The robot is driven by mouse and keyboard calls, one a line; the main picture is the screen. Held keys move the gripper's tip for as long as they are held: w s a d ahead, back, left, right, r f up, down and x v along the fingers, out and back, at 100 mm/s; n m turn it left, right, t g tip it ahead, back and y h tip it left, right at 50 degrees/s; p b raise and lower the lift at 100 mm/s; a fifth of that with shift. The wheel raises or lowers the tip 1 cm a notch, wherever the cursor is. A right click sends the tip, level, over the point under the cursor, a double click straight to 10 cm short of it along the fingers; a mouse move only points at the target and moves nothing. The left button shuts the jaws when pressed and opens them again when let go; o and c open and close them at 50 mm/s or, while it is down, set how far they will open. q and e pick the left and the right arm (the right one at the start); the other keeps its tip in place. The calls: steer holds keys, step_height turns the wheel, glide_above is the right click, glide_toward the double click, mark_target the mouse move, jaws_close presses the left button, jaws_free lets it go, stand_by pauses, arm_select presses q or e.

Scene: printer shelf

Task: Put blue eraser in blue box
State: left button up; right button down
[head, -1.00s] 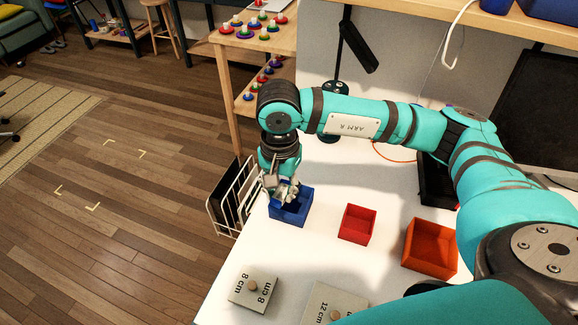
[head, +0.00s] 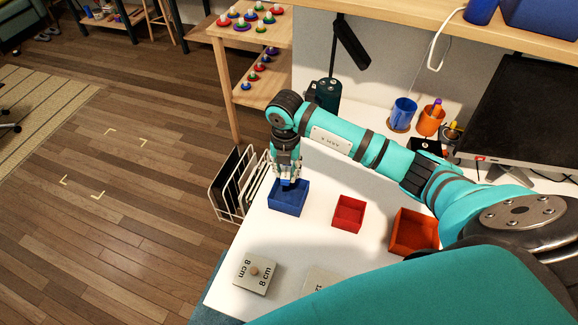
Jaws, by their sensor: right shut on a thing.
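The blue box (head: 288,203) stands open on the white table near its left edge. My right gripper (head: 288,183) points down at the blue box, its fingertips at the far part of the box's opening. It is shut on a small blue thing, the blue eraser (head: 287,185), of which only a little shows between the fingertips. The fingers hide most of it, and I cannot tell whether it touches the box. My left gripper is not in view.
A red box (head: 348,213) and an orange-red box (head: 411,232) stand to the right of the blue box. A white wire rack (head: 226,197) stands left of the table. Cups and a monitor are at the back right.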

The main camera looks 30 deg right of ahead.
steer(key=m, duration=0.1)
steer(key=f+m, duration=0.1)
steer(key=shift+s+d+m, duration=0.15)
steer(key=shift+d+m, duration=0.15)
steer(key=shift+d, duration=0.1)
steer(key=shift+f+b, duration=2.05)
steer(key=shift+f, duration=0.7)
steer(key=shift+r, duration=0.1)
steer(key=c, duration=1)
jaws_free()
steer(key=shift+c, duration=0.2)
